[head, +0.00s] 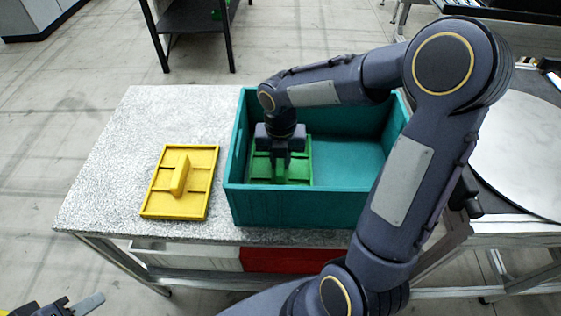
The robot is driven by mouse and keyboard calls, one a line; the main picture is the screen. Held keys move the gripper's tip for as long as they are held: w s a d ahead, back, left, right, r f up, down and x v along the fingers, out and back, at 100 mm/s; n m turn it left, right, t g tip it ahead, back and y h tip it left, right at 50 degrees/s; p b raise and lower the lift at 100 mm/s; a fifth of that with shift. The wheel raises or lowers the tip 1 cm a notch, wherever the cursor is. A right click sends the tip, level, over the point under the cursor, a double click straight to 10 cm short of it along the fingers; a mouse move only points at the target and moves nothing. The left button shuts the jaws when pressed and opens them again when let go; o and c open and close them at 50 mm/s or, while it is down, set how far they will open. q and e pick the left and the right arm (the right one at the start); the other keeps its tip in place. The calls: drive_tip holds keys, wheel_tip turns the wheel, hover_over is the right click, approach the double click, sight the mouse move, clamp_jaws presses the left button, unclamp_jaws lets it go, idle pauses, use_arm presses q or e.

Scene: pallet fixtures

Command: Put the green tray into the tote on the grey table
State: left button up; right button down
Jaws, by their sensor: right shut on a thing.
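The teal tote (290,207) stands on the grey table (110,180), at the table's right side. The green tray (299,172) is inside the tote, in its left part, and looks flat and low. My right gripper (283,172) reaches down into the tote and is shut on the green tray, by its middle. The gripper hides the tray's centre, and I cannot tell whether the tray touches the tote floor. My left gripper (75,306) shows only in part at the bottom left corner, far from the tote; its jaw state is unclear.
A yellow tray (199,180) with a raised handle lies on the table left of the tote. Below the tabletop are a white bin (190,255) and a red bin (285,260). A round pale disc (525,150) lies on a surface at the right. A dark rack stands behind.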

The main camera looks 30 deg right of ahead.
drive_tip(key=shift+f, duration=0.5)
drive_tip(key=shift+f, duration=0.1)
drive_tip(key=c, duration=1.3)
unclamp_jaws()
drive_tip(key=shift+r, duration=0.25)
wheel_tip(320, 180, up, 12)
drive_tip(key=shift+f+p, duration=0.15)
drive_tip(key=shift+p, duration=0.5)
